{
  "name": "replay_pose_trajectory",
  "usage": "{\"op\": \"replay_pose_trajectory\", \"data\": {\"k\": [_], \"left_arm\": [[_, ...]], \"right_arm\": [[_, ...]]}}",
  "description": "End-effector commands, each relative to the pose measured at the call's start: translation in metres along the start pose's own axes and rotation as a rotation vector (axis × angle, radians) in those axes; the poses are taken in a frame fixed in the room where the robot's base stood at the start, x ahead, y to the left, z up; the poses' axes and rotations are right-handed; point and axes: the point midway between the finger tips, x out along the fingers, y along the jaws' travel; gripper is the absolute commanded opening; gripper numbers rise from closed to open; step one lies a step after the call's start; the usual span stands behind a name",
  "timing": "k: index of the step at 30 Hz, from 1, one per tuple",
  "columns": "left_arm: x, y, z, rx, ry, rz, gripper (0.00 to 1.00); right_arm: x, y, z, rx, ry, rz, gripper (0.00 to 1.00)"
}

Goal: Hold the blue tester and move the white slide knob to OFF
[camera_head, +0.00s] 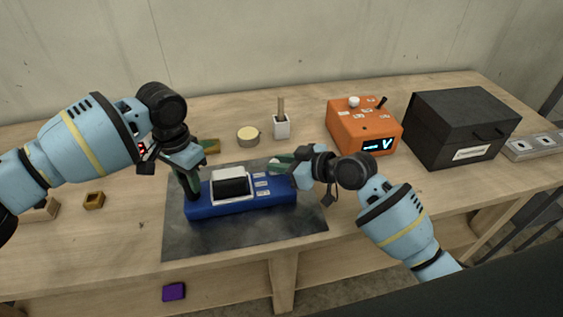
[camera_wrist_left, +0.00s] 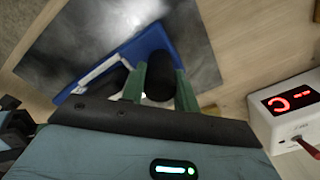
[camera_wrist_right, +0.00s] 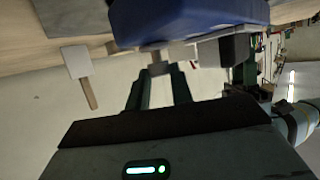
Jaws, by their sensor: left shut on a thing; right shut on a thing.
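The blue tester (camera_head: 240,206) lies on a dark grey mat, with a white-framed dark screen and several small white labels on top. My left gripper (camera_head: 190,187) is shut on a black upright grip at the tester's left end; the black grip (camera_wrist_left: 160,75) shows between the green fingers in the left wrist view. My right gripper (camera_head: 285,166) is at the tester's upper right. In the right wrist view its fingers are closed on a small pale piece (camera_wrist_right: 157,66), seemingly the white slide knob, beside the tester's blue body (camera_wrist_right: 190,18). The head view hides the knob behind the fingers.
An orange box (camera_head: 362,128) with a lit display and a black lidded case (camera_head: 460,130) stand at the right. A white block with a wooden stick (camera_head: 282,127) and a round tin (camera_head: 248,136) are behind. A small yellowish box (camera_head: 94,200) is at the left.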

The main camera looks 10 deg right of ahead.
Motion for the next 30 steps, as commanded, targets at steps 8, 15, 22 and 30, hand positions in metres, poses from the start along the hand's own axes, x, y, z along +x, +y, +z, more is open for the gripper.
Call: {"op": "replay_pose_trajectory", "data": {"k": [8,15,22,30], "left_arm": [[-0.001,0.0,0.0,0.0,0.001,0.0,0.0],[0.0,-0.001,0.0,-0.003,0.001,0.0,0.0],[0.0,-0.001,0.0,-0.004,0.001,-0.001,0.0],[-0.001,-0.002,0.0,-0.005,0.001,-0.002,0.0]], "right_arm": [[-0.002,-0.001,0.001,0.0,-0.001,0.001,0.0],[-0.023,-0.024,0.011,-0.003,-0.002,0.001,0.0],[-0.04,-0.043,0.018,-0.001,-0.002,0.0,0.0],[-0.042,-0.046,0.018,0.0,0.0,-0.001,0.0]]}}
